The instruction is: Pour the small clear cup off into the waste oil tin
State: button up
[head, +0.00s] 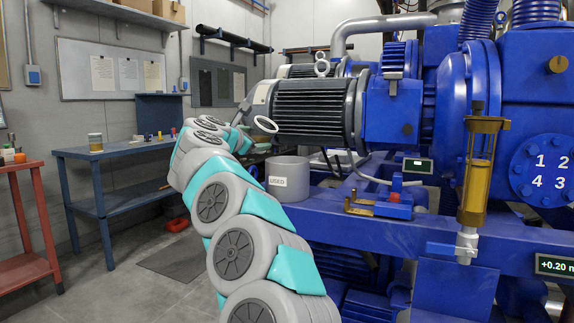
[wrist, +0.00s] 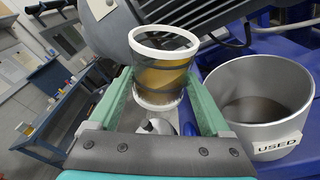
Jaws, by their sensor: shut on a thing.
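The small clear cup (wrist: 163,62) has a white rim and amber liquid low inside it. My gripper (wrist: 160,88) is shut on it, with a green finger on either side. In the head view only the cup's pale rim (head: 265,124) shows clearly, tilted; my arm hides most of the gripper. The waste oil tin (wrist: 262,85) is a grey open can labelled USED, right of the cup in the wrist view, with a dark inside. In the head view the tin (head: 289,178) stands below and slightly right of the rim. No stream of liquid shows.
A blue pump with a finned motor (head: 310,108) stands close behind the cup and tin. An amber sight glass (head: 480,170) hangs on the right. A blue bench (head: 120,148) with a jar and a red cart (head: 24,225) stand at the left. The floor between is open.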

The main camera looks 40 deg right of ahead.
aim_at(260, 135)
jog(key=shift+s, duration=0.15)
jog(key=shift+s+d+f+m+b, duration=0.1)
jog(key=shift+s+f+m+b, duration=0.15)
jog(key=shift+m+b, duration=1.15)
jog(key=shift+w+r+m+t+b, duration=0.1)
jog(key=shift+r+m+t+b, duration=0.3)
jog(key=shift+b, duration=0.5)
jog(key=shift+f+m+h+b, duration=0.4)
jog(key=shift+m+b, duration=0.4)
jog(key=shift+b, duration=0.5)
dwell(0.8)
jog(key=shift+r+m+h+b, duration=0.3)
jog(key=shift+r+m+b, duration=0.2)
jog(key=shift+m, duration=0.4)
dwell(1.0)
jog(key=shift+s+d+r+m+b, duration=0.15)
jog(key=shift+s+m+b, duration=0.25)
jog(key=shift+b, duration=0.2)
jog(key=shift+s+d+r+m+b, duration=0.1)
jog(key=shift+s+m+b, duration=0.3)
jog(key=shift+b, duration=0.2)
dwell(0.3)
